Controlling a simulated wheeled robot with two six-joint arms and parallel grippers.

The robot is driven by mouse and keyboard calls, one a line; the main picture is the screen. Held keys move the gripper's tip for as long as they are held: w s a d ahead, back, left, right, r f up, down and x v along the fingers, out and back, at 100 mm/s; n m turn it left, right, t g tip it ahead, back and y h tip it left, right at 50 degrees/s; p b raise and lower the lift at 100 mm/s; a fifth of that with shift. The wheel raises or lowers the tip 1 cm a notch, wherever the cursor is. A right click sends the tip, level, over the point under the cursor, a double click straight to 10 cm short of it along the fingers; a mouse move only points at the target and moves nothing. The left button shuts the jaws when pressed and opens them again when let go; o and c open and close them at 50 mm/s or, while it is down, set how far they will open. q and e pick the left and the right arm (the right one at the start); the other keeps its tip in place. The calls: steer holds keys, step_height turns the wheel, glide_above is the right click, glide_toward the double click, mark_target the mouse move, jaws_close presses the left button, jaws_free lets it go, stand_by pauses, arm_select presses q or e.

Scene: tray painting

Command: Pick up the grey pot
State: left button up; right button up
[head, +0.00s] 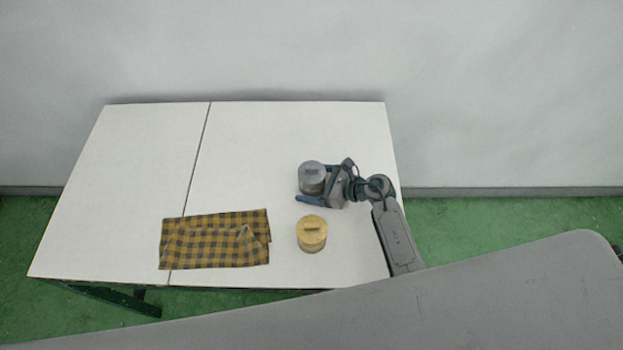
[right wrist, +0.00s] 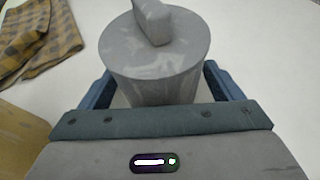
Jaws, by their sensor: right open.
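The grey pot (head: 312,179) is a short upright cylinder with a ridge-shaped handle on its lid, standing on the white table. It fills the upper middle of the right wrist view (right wrist: 160,65). My right gripper (head: 304,181) comes in from the right and is open, with its blue fingers on either side of the pot. In the right wrist view the fingers (right wrist: 158,85) show at the pot's left and right, partly hidden behind the gripper body. I cannot tell whether they touch it. My left gripper is not in view.
A yellow pot (head: 312,234) stands just in front of the grey pot, close to my right gripper. A yellow-and-grey checked cloth (head: 214,240) lies folded to the left. The back and left of the white table (head: 270,135) are clear.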

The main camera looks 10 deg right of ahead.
mark_target(313, 168)
steer(key=shift+d, duration=0.1)
steer(key=shift+c, duration=0.5)
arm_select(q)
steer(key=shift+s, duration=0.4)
arm_select(e)
steer(key=c, duration=1.3)
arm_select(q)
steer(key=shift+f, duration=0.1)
arm_select(e)
steer(key=shift+r, duration=0.2)
steer(key=shift+c, duration=0.2)
step_height(313, 168, up, 9)
steer(key=shift+f+b, duration=0.1)
steer(key=shift+b, duration=0.75)
step_height(313, 168, up, 3)
steer(key=shift+f+p, duration=0.15)
steer(key=shift+p, duration=0.5)
arm_select(q)
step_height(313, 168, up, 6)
steer(key=p, duration=0.6)
arm_select(e)
step_height(313, 168, up, 8)
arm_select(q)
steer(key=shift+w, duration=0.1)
